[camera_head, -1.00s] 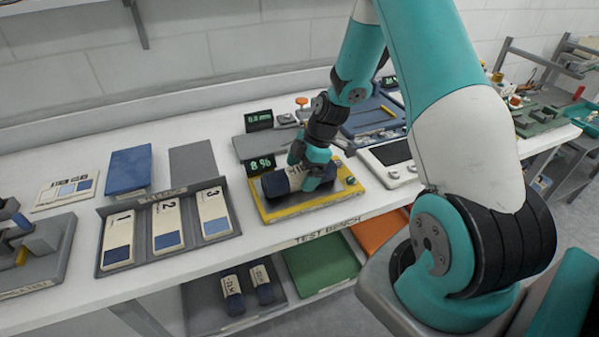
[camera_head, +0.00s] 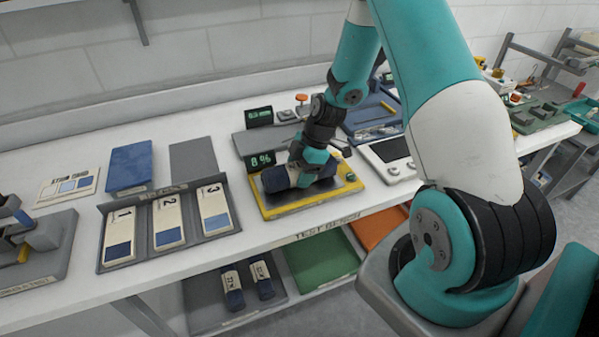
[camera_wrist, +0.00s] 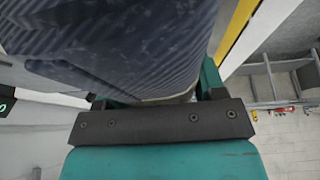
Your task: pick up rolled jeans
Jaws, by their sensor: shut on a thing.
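The rolled jeans (camera_head: 275,180) are a dark blue roll with a pale label band, lying at the yellow-edged tray (camera_head: 268,214) on the bench. My gripper (camera_head: 312,176) is shut on the roll from above, around its middle. In the wrist view the dark ribbed denim (camera_wrist: 120,45) fills the upper part, close against my gripper (camera_wrist: 160,105). The fingertips are mostly hidden by the roll. I cannot tell whether the roll still touches the tray.
A rack (camera_head: 98,250) with three numbered sample cards stands left of the tray. A small display (camera_head: 260,160) reading 8 % stands behind it. A white scale (camera_head: 392,160) is at the right. Two more rolls (camera_head: 233,290) lie on the shelf below.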

